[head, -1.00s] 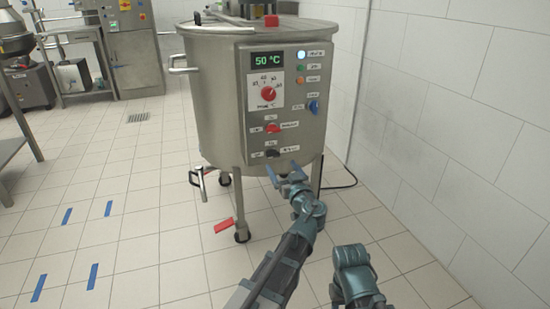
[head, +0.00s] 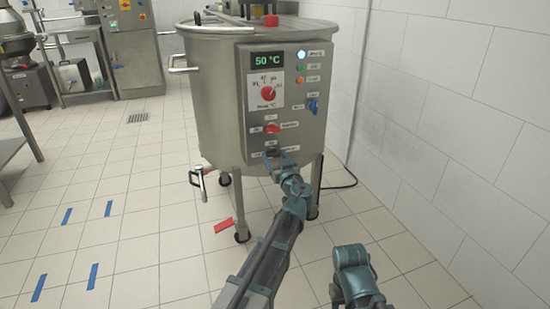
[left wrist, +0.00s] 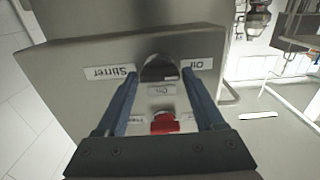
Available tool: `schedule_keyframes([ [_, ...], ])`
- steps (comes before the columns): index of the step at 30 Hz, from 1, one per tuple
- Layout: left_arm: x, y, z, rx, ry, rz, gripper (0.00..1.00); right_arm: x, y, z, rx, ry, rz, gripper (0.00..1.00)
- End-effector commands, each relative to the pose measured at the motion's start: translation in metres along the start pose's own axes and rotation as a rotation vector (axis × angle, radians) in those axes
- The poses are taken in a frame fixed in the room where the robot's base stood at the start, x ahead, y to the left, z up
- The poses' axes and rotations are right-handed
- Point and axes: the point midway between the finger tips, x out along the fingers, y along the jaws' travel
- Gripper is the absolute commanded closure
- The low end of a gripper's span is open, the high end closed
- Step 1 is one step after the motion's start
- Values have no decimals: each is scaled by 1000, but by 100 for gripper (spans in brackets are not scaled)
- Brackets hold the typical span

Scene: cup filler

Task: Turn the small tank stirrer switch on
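The small steel tank (head: 215,110) stands on casters with a control panel (head: 252,92) on its front. In the left wrist view, which is upside down, a black switch knob (left wrist: 159,68) sits beside a "Stirrer" label (left wrist: 110,75). My left gripper (head: 276,156) is at the panel's lower edge and hides that knob in the head view. In the left wrist view its blue fingers (left wrist: 160,80) are spread, one on each side of the black knob, with gaps showing. I cannot tell how deep they reach around it. My right gripper is not seen.
Above the black knob are a red switch (head: 273,128), a red dial (head: 268,93), a blue switch (head: 313,106) and a 50 °C display (head: 266,60).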

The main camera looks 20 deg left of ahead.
Motion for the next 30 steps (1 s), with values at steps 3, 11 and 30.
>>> schedule_keyframes([
  [3,0,0,0,0,0,0,53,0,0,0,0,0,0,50],
  [11,0,0,0,0,0,0,96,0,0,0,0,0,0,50],
  [30,0,2,0,323,0,0,96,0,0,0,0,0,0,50],
])
